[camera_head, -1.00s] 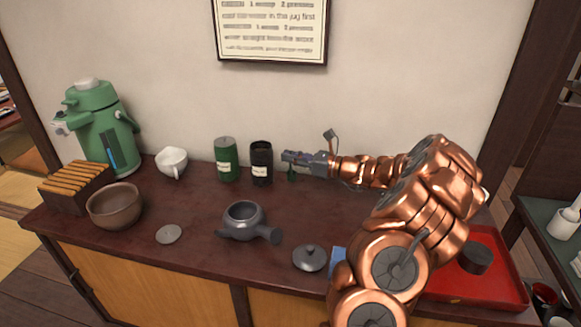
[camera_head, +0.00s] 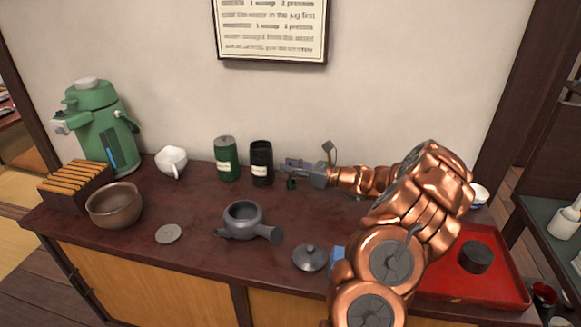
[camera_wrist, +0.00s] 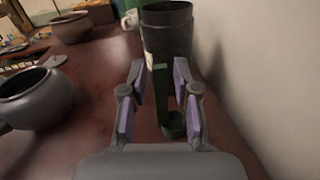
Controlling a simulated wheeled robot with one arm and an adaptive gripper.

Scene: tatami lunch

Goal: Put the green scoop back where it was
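The green scoop shows in the wrist view (camera_wrist: 160,98) with its handle between the two fingers of my gripper (camera_wrist: 160,80) and its small round bowl lower, near the palm. A gap shows on each side of the handle, so the fingers look apart and not closed on it. In the head view, the scoop (camera_head: 291,184) is a small dark green shape just under my gripper (camera_head: 289,165), low over the counter or touching it; I cannot tell which. The black canister (camera_head: 262,166) stands just left of my gripper, and the green canister (camera_head: 227,160) stands beyond it.
A grey teapot (camera_head: 242,220) and its dark lid (camera_head: 309,257) are in front on the counter (camera_head: 200,270). A grey disc (camera_head: 168,234), brown bowl (camera_head: 115,205), white cup (camera_head: 171,161) and green flask (camera_head: 103,125) are left. A red tray (camera_head: 440,292) is right. The wall is close behind.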

